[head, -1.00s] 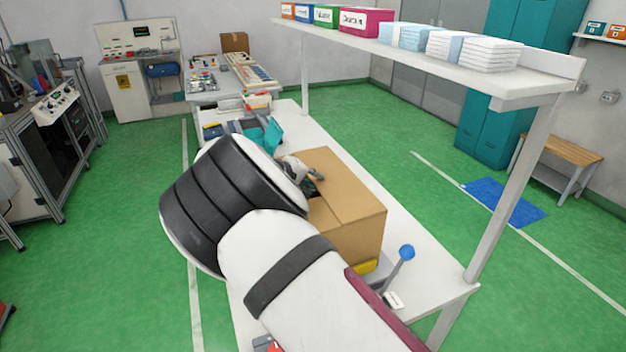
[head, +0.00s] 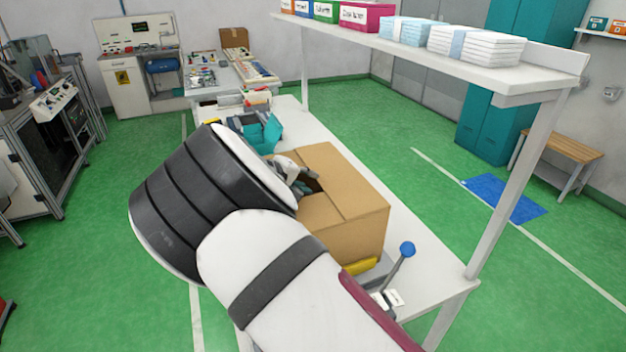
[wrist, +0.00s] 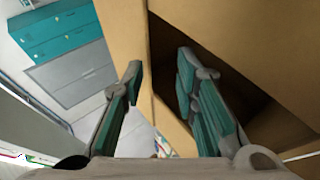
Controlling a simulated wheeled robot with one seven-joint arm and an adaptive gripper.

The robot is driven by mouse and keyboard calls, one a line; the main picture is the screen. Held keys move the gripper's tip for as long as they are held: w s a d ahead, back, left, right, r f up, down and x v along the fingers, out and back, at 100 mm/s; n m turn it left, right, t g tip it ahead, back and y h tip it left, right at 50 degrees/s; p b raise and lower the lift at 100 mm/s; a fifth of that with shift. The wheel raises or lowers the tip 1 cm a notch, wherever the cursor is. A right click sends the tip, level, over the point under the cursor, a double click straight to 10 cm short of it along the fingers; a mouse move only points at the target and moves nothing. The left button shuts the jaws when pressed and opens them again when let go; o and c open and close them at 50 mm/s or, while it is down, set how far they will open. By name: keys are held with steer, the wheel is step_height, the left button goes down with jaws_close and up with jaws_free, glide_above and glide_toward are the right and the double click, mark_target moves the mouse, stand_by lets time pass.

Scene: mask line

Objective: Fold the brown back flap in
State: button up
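The brown cardboard box (head: 350,235) stands on the white bench, its top partly covered by flap panels. A dark opening (head: 311,186) shows at its left end, beside my gripper (head: 300,180), which my arm partly hides. In the wrist view my gripper (wrist: 160,78) has its two fingers apart. A narrow brown panel (wrist: 125,35), which seems to be the back flap, reaches down between them. The right finger is over the dark box opening (wrist: 215,65); the left finger is on the panel's outer side. I cannot tell whether either finger touches the cardboard.
A lever with a blue knob (head: 407,249) and a yellow part (head: 360,266) are at the box's near side. A teal bin (head: 262,132) stands beyond my wrist. A white shelf (head: 450,70) with coloured boxes and white packs overhangs the bench's right side.

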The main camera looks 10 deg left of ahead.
steer(key=shift+w+r+v, duration=0.1)
steer(key=shift+r+v, duration=0.05)
steer(key=shift+v, duration=0.9)
steer(key=shift+w+r+v, duration=0.1)
steer(key=shift+r+v, duration=0.05)
steer(key=shift+v, duration=0.9)
steer(key=shift+d, duration=0.1)
